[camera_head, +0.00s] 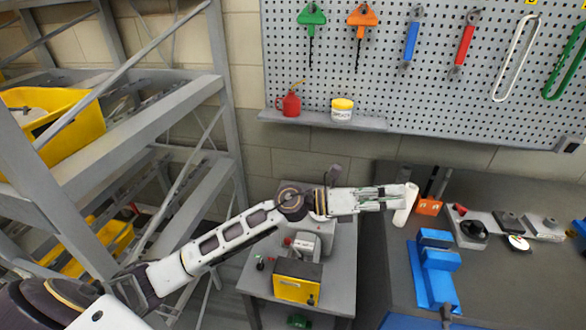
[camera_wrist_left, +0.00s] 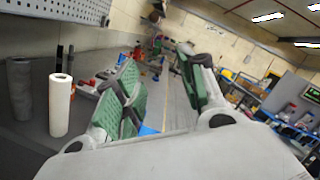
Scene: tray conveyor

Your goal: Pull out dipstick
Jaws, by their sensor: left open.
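My left gripper (camera_head: 396,197) reaches in from the left, above the gap between the small grey table and the dark workbench. Its green-padded fingers are spread and empty in the left wrist view (camera_wrist_left: 157,62). A grey machine with a yellow front box (camera_head: 298,290) stands on the small table below my left forearm. I cannot make out a dipstick for certain in either view. My right gripper is not in view.
A white paper roll (camera_head: 405,206) stands beside my left fingertips; it also shows in the left wrist view (camera_wrist_left: 60,105). A blue vise (camera_head: 436,265) is on the workbench. A pegboard (camera_head: 430,100) with tools hangs behind. Shelving (camera_head: 150,112) with yellow bins stands left.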

